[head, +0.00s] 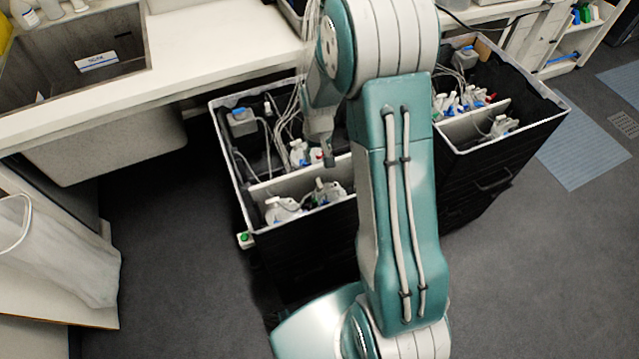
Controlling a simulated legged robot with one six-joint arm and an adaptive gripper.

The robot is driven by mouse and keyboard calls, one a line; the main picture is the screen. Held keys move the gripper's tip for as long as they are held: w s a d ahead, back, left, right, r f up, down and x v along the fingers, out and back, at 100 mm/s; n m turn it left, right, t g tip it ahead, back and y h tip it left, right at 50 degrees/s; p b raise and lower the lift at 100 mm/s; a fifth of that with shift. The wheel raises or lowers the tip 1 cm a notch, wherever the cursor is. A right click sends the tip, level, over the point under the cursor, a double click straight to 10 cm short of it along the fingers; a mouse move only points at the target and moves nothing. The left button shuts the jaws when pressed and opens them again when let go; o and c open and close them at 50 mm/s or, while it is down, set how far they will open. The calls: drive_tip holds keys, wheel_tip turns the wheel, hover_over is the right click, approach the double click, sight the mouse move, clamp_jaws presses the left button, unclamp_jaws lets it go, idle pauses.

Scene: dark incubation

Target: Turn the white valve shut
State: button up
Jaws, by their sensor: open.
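My gripper (322,140) is partly in view just left of my teal arm, above the left black bin (226,160). It is open, and part of it is hidden by my arm. In that bin's back compartment, close to the gripper, are small white fittings (300,154) with blue and red parts. More white fittings (284,211) lie in its front compartment. I cannot tell which of these is the white valve, nor whether my gripper touches any of them.
Pale tubes (283,118) run up from the left bin beside my gripper. A second black bin (490,165) with fittings stands to the right. A white counter (215,48) with a sink (75,55) lies behind. Dark floor (165,270) is clear at front left.

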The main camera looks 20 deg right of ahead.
approach(320, 184)
wheel_tip(320, 184, down, 10)
drive_tip(key=shift+w+f, duration=0.15)
drive_tip(key=shift+f, duration=0.05)
idle(0.4)
clamp_jaws()
